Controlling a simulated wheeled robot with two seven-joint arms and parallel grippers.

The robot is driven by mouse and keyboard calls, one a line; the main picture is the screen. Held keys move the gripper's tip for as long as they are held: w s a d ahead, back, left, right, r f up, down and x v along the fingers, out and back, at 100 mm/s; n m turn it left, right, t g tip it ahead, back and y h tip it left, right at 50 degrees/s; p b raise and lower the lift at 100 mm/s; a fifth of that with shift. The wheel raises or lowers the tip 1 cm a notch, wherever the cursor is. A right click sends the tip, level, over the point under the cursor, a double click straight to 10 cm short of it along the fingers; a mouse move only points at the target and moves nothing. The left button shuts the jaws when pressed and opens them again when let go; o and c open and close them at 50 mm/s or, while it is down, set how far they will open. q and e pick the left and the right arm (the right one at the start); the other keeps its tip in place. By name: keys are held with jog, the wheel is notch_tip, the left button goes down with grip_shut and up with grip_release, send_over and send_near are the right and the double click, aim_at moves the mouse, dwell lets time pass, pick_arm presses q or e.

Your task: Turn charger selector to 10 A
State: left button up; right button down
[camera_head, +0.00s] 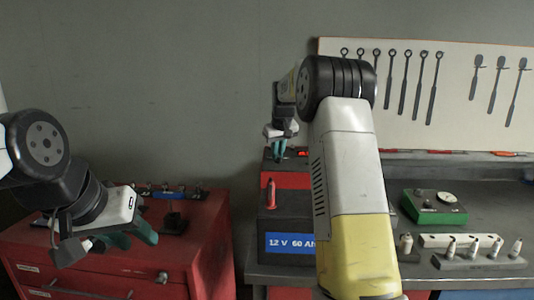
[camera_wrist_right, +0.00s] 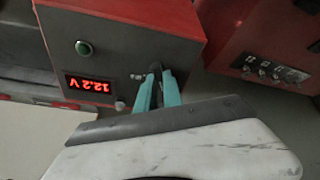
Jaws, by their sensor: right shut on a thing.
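The charger (camera_head: 285,179) is a red box with a dark front panel, standing on the battery. In the head view my right gripper (camera_head: 280,143) is at the charger. My left gripper (camera_head: 132,236) is over the red tool chest, away from the charger.
The battery (camera_head: 291,243) has a blue 12 V label and a red terminal piece (camera_head: 270,193). The red tool chest (camera_head: 90,266) carries small tools. A green tester (camera_head: 434,207) and several sockets stand on the bench at right. Wrenches hang on the pegboard (camera_head: 455,100).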

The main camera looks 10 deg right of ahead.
jog(key=m+h, duration=0.1)
jog(key=m, duration=0.2)
jog(key=shift+m, duration=0.4)
jog(key=m+h, duration=0.1)
jog(key=m, duration=0.3)
jog(key=shift+m, duration=0.4)
jog(key=m, duration=0.3)
jog(key=shift+m+g+h, duration=0.3)
jog(key=shift+g, duration=0.1)
jog(key=shift+m+g, duration=0.4)
jog(key=shift+m, duration=1.4)
jog(key=c, duration=1.5)
grip_release()
jog(key=shift+r, duration=0.1)
